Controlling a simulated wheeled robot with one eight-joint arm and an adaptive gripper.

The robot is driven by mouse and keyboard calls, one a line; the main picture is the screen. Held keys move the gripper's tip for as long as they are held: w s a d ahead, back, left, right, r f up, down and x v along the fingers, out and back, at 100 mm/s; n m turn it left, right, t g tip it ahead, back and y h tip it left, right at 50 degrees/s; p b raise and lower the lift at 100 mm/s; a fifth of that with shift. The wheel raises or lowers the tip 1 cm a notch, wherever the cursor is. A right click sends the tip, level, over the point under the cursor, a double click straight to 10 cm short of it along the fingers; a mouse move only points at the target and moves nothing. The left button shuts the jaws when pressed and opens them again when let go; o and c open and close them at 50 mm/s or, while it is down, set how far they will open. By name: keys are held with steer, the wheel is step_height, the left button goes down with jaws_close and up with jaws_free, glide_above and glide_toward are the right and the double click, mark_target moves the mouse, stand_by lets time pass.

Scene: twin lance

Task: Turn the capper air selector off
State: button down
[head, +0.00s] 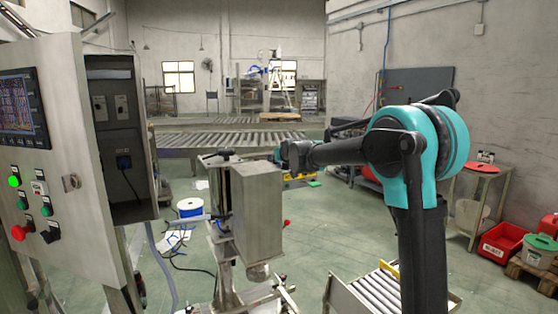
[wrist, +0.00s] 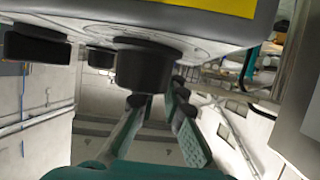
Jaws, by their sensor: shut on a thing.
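In the wrist view, the two teal fingers of my gripper (wrist: 158,98) reach up to the underside of a grey housing with a yellow label (wrist: 215,5). They are closed in around a black knob (wrist: 147,68) that sticks out of it; the exact contact and the knob's pointer are hard to see. No selector marking is readable, so I cannot tell its setting. In the head view, my arm reaches left to the grey metal box of the capper (head: 257,212), and my fingertips are hidden behind that box.
More black knobs (wrist: 35,45) sit beside the gripped one. A control cabinet (head: 50,150) with a screen, a lit green button and a red button stands at left. A roller conveyor (head: 370,295) is in front, red crates (head: 503,243) at right.

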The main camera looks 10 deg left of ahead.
steer(key=shift+a+m+h, duration=0.1)
steer(key=shift+m+h, duration=0.3)
stand_by(0.3)
steer(key=c, duration=1.6)
jaws_free()
steer(key=shift+s, duration=0.15)
steer(key=v, duration=1.2)
steer(key=shift+f, duration=0.15)
